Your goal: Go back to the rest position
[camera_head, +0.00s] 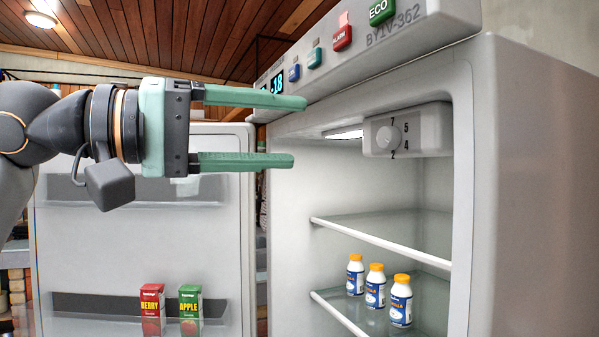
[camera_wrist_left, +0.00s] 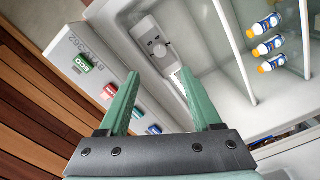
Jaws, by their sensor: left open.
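My left gripper (camera_head: 298,132) comes in from the left in the head view, level, in front of the open fridge (camera_head: 520,180). Its two green fingers are wide apart with nothing between them. The fingers also show in the left wrist view (camera_wrist_left: 163,85), pointing toward the fridge's top front edge. The gripper appears near the control panel (camera_head: 375,35); I cannot tell the exact gap. My right gripper is in neither view.
The fridge door (camera_head: 100,235) stands open at left, with a red berry carton (camera_head: 152,310) and a green apple carton (camera_head: 190,310) in its rack. Three white bottles (camera_head: 375,287) stand on a lower glass shelf. A thermostat box (camera_head: 430,130) hangs inside; the upper shelf (camera_head: 385,235) looks empty.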

